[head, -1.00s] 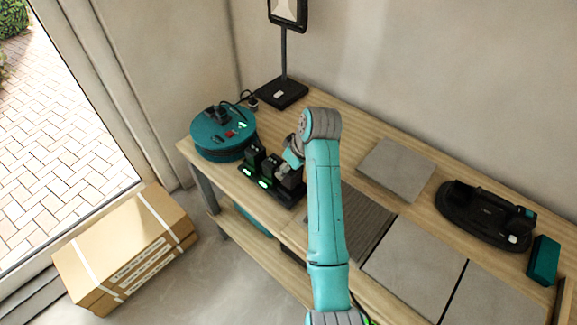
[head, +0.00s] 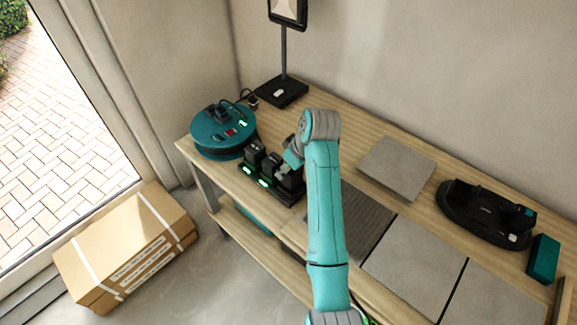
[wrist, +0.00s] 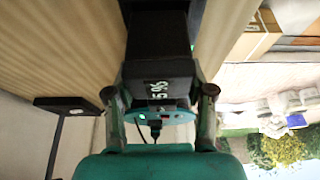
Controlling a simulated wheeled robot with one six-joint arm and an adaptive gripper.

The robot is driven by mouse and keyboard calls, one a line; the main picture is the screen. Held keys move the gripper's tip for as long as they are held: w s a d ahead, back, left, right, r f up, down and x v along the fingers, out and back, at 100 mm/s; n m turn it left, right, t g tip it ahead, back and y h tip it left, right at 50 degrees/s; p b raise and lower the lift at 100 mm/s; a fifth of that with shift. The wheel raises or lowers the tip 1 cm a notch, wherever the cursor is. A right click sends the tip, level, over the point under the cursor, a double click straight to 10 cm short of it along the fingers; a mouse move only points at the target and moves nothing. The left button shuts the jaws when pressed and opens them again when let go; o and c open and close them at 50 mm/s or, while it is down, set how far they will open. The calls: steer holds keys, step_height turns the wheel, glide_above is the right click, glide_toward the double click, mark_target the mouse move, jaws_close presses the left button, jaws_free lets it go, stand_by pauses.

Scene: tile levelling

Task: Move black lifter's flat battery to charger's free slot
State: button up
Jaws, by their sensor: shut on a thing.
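The charger (head: 255,189) is a black dock near the left end of the bench. Two dark batteries (head: 255,151) stand in it, with green lights in front. My gripper (head: 290,164) is over its right end, partly hidden by my arm. It is shut on a dark battery (head: 290,180), which is low at the right slot; I cannot tell if it is fully seated. In the wrist view this battery (wrist: 158,50) is between both fingers, with a white marking that is hard to read. The black lifter (head: 484,212) lies at the bench's right side.
A screen stand (head: 281,91) is behind. Grey tiles (head: 396,168) and a teal block (head: 543,260) are to the right. A cardboard box (head: 125,250) is on the floor.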

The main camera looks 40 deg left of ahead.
steer(key=shift+f, duration=1.45)
stand_by(2.2)
steer(key=o, duration=1.2)
steer(key=shift+o, duration=0.2)
steer(key=shift+r, duration=0.1)
steer(key=v, duration=1.2)
